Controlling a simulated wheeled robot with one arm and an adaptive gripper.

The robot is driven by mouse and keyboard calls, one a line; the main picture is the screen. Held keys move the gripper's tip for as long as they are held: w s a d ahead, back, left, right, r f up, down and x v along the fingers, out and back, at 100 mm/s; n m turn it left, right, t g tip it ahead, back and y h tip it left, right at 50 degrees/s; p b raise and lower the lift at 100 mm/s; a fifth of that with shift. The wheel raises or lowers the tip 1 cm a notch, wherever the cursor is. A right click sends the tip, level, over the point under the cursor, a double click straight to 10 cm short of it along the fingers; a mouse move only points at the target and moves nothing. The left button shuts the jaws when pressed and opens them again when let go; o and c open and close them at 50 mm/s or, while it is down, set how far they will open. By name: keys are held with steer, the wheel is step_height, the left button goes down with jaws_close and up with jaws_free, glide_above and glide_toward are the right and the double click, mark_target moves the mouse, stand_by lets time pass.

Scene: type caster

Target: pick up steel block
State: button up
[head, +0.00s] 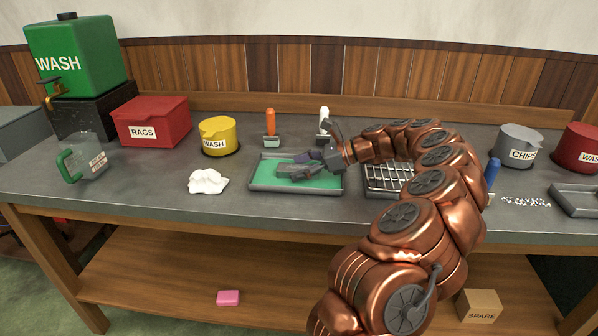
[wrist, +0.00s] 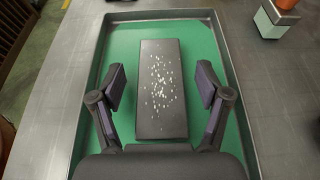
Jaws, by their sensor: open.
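The steel block is a dark grey rectangular block (wrist: 161,112) lying flat on the green floor of a grey-rimmed tray (wrist: 226,70). Pale specks are scattered over its top. My gripper (wrist: 159,88) is open, with one finger on each side of the block and a green gap between each finger and the block. I cannot tell the exact height of the fingers.
A wire rack (head: 385,178) stands right of the tray, partly behind my arm. A crumpled white rag (head: 208,182) lies to the left. An orange-handled tool (head: 271,126) and a white-handled tool (head: 323,120) stand behind the tray. A yellow WASH pot (head: 219,137) is back left.

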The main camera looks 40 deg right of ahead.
steer(key=shift+c, duration=0.2)
jaws_close()
stand_by(0.3)
